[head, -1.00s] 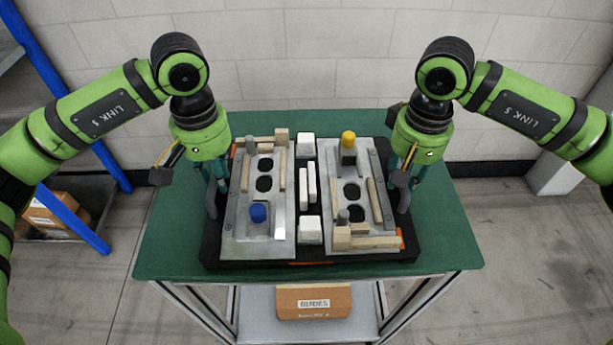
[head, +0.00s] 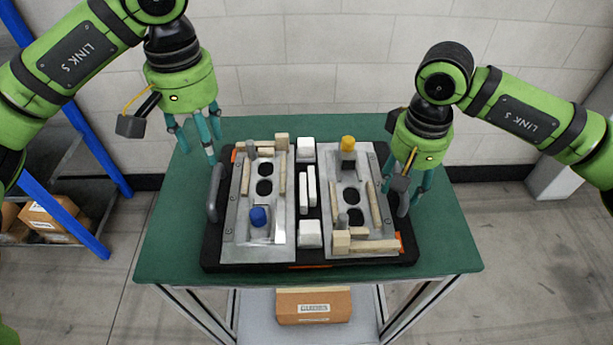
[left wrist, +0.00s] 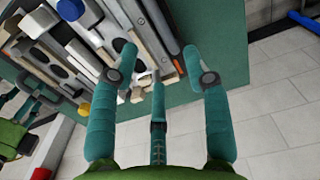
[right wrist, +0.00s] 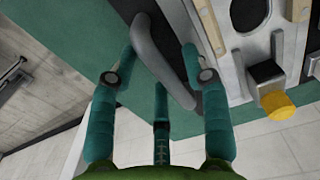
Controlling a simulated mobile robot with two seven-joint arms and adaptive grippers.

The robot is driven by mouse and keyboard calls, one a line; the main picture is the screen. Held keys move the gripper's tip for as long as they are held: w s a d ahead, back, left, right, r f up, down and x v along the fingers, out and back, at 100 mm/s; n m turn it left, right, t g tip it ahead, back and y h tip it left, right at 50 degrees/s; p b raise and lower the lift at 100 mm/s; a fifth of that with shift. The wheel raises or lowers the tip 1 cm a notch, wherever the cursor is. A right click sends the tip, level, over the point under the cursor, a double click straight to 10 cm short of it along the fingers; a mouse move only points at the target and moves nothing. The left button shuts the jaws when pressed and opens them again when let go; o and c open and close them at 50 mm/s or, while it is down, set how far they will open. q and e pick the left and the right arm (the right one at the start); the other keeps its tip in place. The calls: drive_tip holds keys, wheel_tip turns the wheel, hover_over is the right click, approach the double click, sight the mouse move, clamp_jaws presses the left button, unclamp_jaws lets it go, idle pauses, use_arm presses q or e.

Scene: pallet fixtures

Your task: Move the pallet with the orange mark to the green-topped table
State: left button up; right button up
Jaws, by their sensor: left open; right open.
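The black pallet (head: 212,245) with orange marks at its corners and front edge lies flat on the green-topped table (head: 170,250). It carries two metal fixture plates with wooden strips, a blue knob (head: 259,216) and a yellow knob (head: 348,142). My left gripper (head: 198,140) is open and empty, above and left of the pallet's left handle (head: 215,193), clear of it. My right gripper (head: 408,180) is open at the right handle (head: 402,200); in the right wrist view the grey handle (right wrist: 158,60) lies between its spread fingers. Contact there cannot be told.
White blocks (head: 309,234) sit between the plates. A cardboard box (head: 313,305) is on the table's lower shelf. A blue-framed rack (head: 60,180) with boxes stands at left. A block wall is behind the table. Bare green surface shows at left and right.

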drive_tip(key=shift+r, duration=0.15)
use_arm(q)
wheel_tip(320, 180, up, 2)
drive_tip(key=shift+r, duration=0.1)
use_arm(e)
wheel_tip(320, 180, up, 12)
drive_tip(key=shift+f, duration=0.2)
idle(0.5)
